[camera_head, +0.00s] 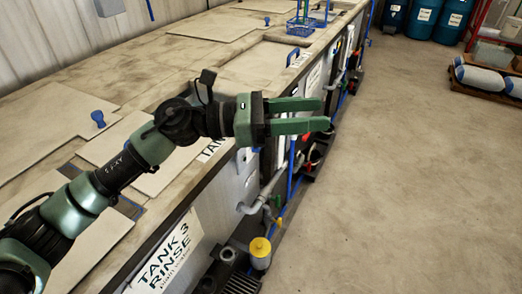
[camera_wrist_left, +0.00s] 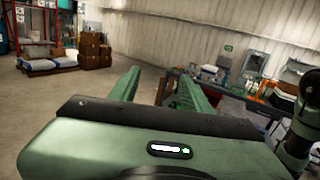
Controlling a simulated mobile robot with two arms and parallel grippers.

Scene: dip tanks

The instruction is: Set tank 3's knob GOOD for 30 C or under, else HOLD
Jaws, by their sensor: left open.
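The tank 3 sign (camera_head: 168,255), reading "TANK 3 RINSE", is on the front of the tank row at the lower middle of the head view. I cannot make out tank 3's knob or a temperature reading in either view. My left gripper (camera_head: 318,115) is open and empty, held out above and past the front edge of the tanks, pointing right. In the left wrist view its two green fingers (camera_wrist_left: 148,88) stand apart with nothing between them. My right gripper is not in view.
Grey pipes (camera_head: 262,200) and a yellow-topped container (camera_head: 260,252) stand along the tank fronts. Flat lids (camera_head: 60,128) with a blue handle (camera_head: 98,118) cover the tank tops. Blue drums (camera_head: 455,18) and a pallet of sacks (camera_head: 487,80) stand far right. The floor (camera_head: 410,200) between is clear.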

